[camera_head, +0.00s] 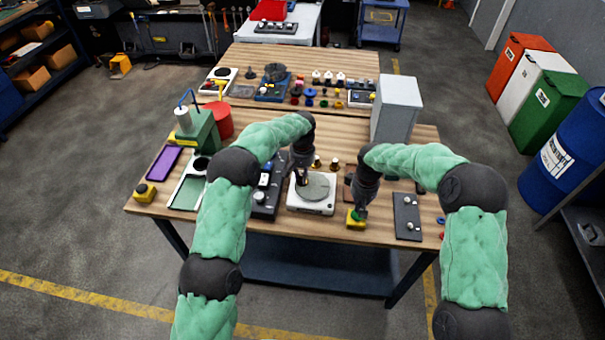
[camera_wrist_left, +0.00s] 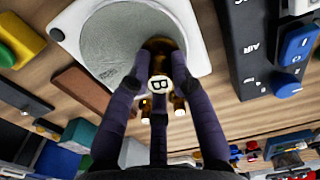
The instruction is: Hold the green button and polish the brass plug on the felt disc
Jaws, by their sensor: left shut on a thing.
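The grey felt disc (camera_head: 313,187) sits on a white square machine in the middle of the table. It also shows in the left wrist view (camera_wrist_left: 108,38). My left gripper (camera_head: 302,178) is over the disc's far part. In the left wrist view it is shut on a brass plug (camera_wrist_left: 160,46) with a white end marked B. The plug overlaps the disc's edge; I cannot tell whether they touch. The green button (camera_head: 358,215) is on a yellow box (camera_head: 355,225). My right gripper (camera_head: 362,208) is down at this button; its fingers are too small to read.
Two more brass plugs (camera_head: 325,163) stand behind the disc. A dark switch panel (camera_head: 264,200) lies left of it. A dark plate (camera_head: 407,217) lies right of the button. A tall grey box (camera_head: 397,105) stands behind my right arm. A yellow box (camera_head: 145,192) sits front left.

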